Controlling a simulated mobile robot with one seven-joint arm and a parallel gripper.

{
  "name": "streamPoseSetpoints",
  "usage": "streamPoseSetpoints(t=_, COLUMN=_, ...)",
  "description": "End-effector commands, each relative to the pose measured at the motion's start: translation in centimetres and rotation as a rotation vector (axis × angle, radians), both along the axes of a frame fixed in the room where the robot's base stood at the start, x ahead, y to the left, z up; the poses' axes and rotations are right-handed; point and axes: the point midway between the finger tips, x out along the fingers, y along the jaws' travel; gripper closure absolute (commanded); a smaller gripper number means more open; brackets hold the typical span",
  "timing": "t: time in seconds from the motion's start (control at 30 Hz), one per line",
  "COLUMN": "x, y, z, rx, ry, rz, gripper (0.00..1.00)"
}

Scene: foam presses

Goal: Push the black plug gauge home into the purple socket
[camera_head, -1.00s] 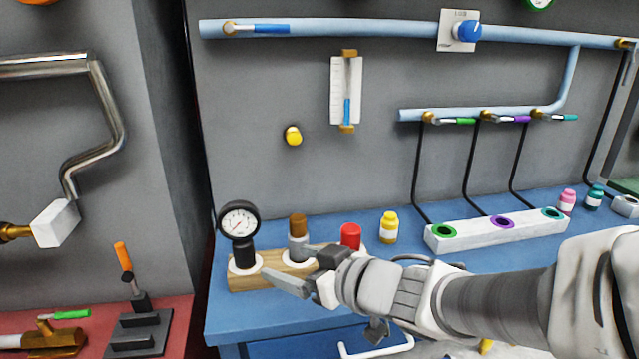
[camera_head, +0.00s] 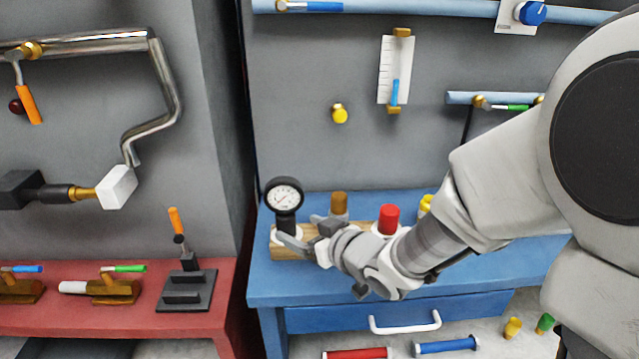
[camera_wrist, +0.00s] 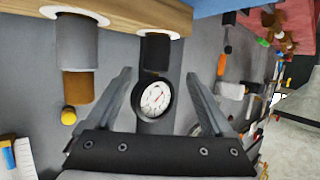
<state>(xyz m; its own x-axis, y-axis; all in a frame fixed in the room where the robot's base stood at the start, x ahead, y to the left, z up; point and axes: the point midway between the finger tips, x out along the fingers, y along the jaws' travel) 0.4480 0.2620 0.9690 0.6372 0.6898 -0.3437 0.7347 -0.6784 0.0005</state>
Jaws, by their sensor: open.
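The black plug gauge (camera_head: 284,195) stands upright at the left end of a wooden rack (camera_head: 291,252), in a white-ringed seat, its round white dial facing out. In the wrist view the gauge (camera_wrist: 156,98) lies between the two fingers. My gripper (camera_head: 303,231) is open at the gauge's lower body, one finger on each side; in the wrist view the gripper (camera_wrist: 159,73) shows gaps beside the gauge. The purple socket is not visible now; my arm covers that part of the bench.
A brown-topped grey plug (camera_head: 339,205) and a red-topped plug (camera_head: 389,217) stand close by on the rack. A yellow-capped bottle (camera_head: 426,203) is partly behind my arm. The blue bench (camera_head: 330,290) is clear in front. A lever stand (camera_head: 187,285) sits on the red bench.

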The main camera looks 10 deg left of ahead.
Motion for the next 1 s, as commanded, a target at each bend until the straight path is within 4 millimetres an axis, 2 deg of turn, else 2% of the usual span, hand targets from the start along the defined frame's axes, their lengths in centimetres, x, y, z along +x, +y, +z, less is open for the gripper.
streamPoseSetpoints(t=0.1, x=1.2, y=1.3, z=-0.7, rx=0.001, ry=0.0, rz=0.002, gripper=0.14)
streamPoseSetpoints(t=0.33, x=2.2, y=2.2, z=-1.3, rx=0.0, ry=0.0, rz=0.001, gripper=0.14)
streamPoseSetpoints(t=0.6, x=4.9, y=4.5, z=-2.7, rx=0.0, ry=0.0, rz=0.001, gripper=0.14)
streamPoseSetpoints(t=0.93, x=5.5, y=5.0, z=-2.9, rx=0.0, ry=0.001, rz=0.0, gripper=0.14)
streamPoseSetpoints(t=1.0, x=5.5, y=5.0, z=-2.9, rx=0.0, ry=0.001, rz=0.0, gripper=0.26)
